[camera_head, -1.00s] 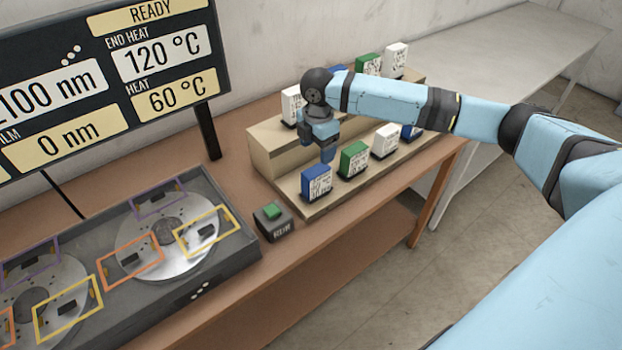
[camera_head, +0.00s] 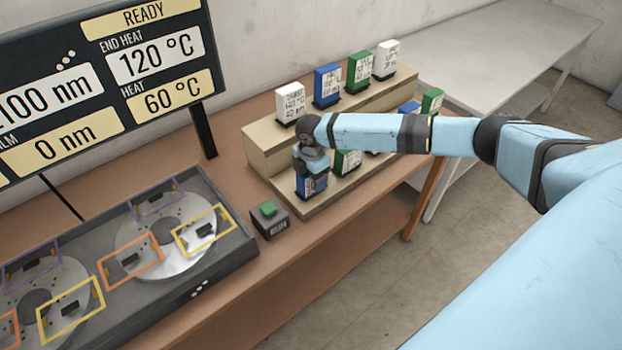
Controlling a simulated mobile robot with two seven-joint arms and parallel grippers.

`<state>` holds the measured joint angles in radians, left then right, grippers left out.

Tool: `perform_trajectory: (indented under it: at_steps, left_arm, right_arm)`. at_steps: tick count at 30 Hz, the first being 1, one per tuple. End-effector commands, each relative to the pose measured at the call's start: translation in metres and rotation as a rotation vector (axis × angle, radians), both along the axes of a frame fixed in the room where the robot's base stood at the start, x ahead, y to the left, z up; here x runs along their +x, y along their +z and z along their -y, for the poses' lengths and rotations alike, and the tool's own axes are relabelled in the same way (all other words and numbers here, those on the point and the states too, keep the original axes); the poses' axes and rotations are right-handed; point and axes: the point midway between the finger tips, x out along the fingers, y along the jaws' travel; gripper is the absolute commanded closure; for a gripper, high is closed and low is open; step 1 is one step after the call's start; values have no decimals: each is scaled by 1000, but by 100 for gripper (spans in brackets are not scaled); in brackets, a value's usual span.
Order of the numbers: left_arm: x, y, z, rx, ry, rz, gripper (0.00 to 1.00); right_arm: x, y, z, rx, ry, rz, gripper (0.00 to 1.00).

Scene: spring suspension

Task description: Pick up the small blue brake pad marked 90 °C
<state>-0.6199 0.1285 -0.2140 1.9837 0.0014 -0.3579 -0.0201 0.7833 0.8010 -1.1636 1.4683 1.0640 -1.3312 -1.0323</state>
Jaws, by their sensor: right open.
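My right gripper (camera_head: 312,172) points down over a blue pad (camera_head: 312,186) at the left end of the front, lower step of a two-step rack (camera_head: 262,157). Its fingers are open at the pad's upper part; I cannot tell whether they touch it. The pad stands upright, with its top hidden by the gripper and its label too small to read. Another blue pad (camera_head: 327,84) stands on the upper step, and a third blue pad (camera_head: 409,107) shows partly at the right of the lower step. My left gripper is not in view.
White (camera_head: 289,102) and green (camera_head: 359,70) pads stand on the rack, close beside the gripper. A box with a green button (camera_head: 268,209) sits left of it. A machine with two discs (camera_head: 170,235) and a screen (camera_head: 110,75) fill the left. A grey table (camera_head: 500,50) stands behind.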

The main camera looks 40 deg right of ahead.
Motion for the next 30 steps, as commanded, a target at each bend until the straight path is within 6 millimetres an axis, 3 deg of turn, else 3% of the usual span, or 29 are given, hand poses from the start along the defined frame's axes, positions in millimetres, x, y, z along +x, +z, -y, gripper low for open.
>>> perform_trajectory:
  at_steps: [3,4,12,23,30]
  left_arm:
    - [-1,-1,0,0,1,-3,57]
    - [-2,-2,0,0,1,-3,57]
    - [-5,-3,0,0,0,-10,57]
    - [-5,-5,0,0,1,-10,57]
    - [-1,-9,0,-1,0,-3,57]
  right_arm:
    - [0,0,0,0,0,0,28]
    - [0,0,0,0,0,0,32]
    - [0,1,0,0,0,1,91]
    - [1,7,1,0,-1,2,91]
    - [1,42,0,1,1,4,91]
